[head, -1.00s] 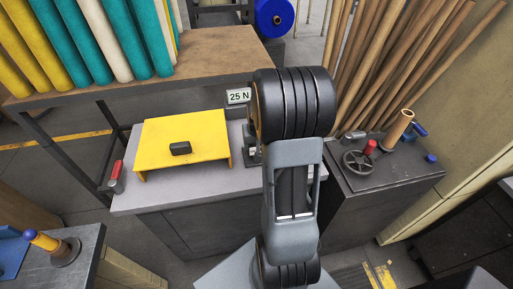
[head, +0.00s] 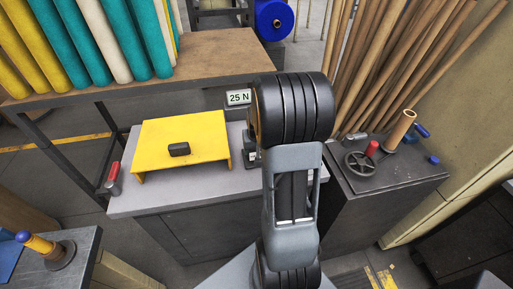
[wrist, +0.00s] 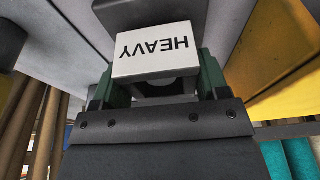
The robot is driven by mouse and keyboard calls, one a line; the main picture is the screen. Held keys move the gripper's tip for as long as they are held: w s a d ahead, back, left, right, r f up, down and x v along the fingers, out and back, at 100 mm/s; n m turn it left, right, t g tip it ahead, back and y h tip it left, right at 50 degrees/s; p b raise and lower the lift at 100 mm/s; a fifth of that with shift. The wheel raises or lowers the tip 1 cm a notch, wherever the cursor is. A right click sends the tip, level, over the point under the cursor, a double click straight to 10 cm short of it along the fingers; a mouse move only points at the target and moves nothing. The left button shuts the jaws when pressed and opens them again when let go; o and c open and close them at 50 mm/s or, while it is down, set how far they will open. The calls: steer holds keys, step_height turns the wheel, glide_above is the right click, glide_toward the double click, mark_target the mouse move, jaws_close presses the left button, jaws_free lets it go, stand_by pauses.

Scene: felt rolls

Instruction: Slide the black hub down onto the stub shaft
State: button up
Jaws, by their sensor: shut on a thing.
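In the wrist view my gripper (wrist: 163,80) has its green fingers shut on a dark part, taken to be the black hub (wrist: 167,88), which bears a white label reading HEAVY (wrist: 153,50). The label covers much of the held part. In the head view my own arm hides the gripper and the hub. I cannot make out the stub shaft in either view, nor tell whether the hub touches it.
The grey bench (head: 150,204) carries a yellow stand (head: 182,138) with a small black block (head: 178,149), a 25 N display (head: 238,97) and a red-handled item (head: 113,172). At right a dark cabinet (head: 400,178) bears a handwheel (head: 360,164). Wooden poles (head: 385,60) lean behind it.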

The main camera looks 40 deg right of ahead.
steer(key=shift+f+b, duration=0.65)
steer(key=shift+f, duration=0.15)
stand_by(0.4)
steer(key=o, duration=1.1)
steer(key=shift+r, duration=0.1)
steer(key=v, duration=1.3)
steer(key=shift+s+a+r, duration=0.1)
steer(key=shift+s+r, duration=0.05)
steer(key=shift+r, duration=0.2)
